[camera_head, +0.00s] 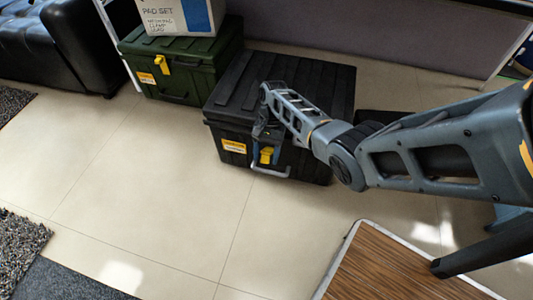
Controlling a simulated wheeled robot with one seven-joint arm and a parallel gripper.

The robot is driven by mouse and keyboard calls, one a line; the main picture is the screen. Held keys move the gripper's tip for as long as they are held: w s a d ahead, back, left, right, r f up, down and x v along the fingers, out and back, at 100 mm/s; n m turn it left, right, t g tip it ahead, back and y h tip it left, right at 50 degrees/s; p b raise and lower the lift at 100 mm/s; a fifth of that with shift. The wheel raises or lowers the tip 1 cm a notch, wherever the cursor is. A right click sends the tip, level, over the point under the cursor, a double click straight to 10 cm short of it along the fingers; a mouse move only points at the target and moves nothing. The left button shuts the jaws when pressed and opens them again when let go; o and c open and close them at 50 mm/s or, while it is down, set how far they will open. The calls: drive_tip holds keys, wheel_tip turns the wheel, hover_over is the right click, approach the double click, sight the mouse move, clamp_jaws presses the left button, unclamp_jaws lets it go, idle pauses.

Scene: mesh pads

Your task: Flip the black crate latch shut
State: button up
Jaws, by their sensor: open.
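The black crate (230,105) stands on the floor in the middle with its lid down. Its yellow latch (266,155) is on the front face, above a grey handle (270,172). My gripper (262,135) is open at the upper front edge of the crate, just above the latch. My arm reaches in from the right and hides part of the lid and front. I cannot tell whether the fingers touch the latch, nor the latch's exact angle.
A green crate (190,65) with its own yellow latch stands at the left, with a white and blue box (180,15) on top. A wooden-topped table (385,270) is at the front right. A black sofa (70,45) is at the far left. Open floor lies in front.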

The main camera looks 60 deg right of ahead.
sight(269, 150)
drive_tip(key=p+v, duration=0.3)
drive_tip(key=v, duration=0.5)
drive_tip(key=shift+a, duration=0.1)
